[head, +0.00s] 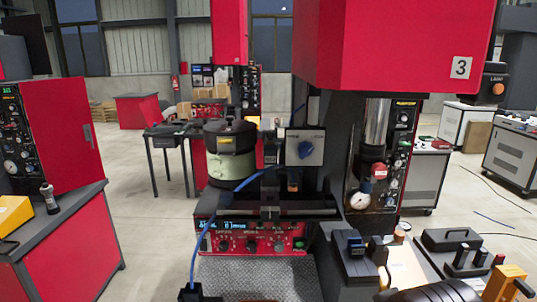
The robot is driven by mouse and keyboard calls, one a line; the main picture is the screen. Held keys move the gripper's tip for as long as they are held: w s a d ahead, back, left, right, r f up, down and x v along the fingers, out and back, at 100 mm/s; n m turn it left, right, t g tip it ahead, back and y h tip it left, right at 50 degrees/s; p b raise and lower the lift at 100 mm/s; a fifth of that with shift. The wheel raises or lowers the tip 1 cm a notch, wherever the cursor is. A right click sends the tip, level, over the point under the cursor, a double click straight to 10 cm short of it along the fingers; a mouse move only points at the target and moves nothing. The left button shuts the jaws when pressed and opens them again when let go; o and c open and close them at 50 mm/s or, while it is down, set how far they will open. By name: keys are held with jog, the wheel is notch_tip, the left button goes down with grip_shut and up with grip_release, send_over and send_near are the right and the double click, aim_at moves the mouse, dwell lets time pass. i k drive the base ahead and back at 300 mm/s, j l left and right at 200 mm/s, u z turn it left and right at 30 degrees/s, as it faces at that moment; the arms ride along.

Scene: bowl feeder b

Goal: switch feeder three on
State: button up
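A grey box with a blue rotary knob (305,149) is mounted right of the drum. Below the drum is a red control panel (265,246) with a lit blue display (240,225) and a row of small knobs. The knob's setting is too small to read. My gripper is not recognisable in the head view.
A blue cable (205,232) runs up in front of the red panel. A pressure gauge (360,202) and a red button (379,171) sit at the right. Dark cases and tools (450,240) crowd the lower right. Another red cabinet (60,140) stands left, with open floor between.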

aim_at(204, 246)
jog(key=l+u, duration=0.2)
jog(key=u, duration=0.2)
jog(key=l+u, duration=0.2)
jog(key=u, duration=0.2)
jog(key=k+l+u, duration=0.1)
jog(key=u, duration=0.3)
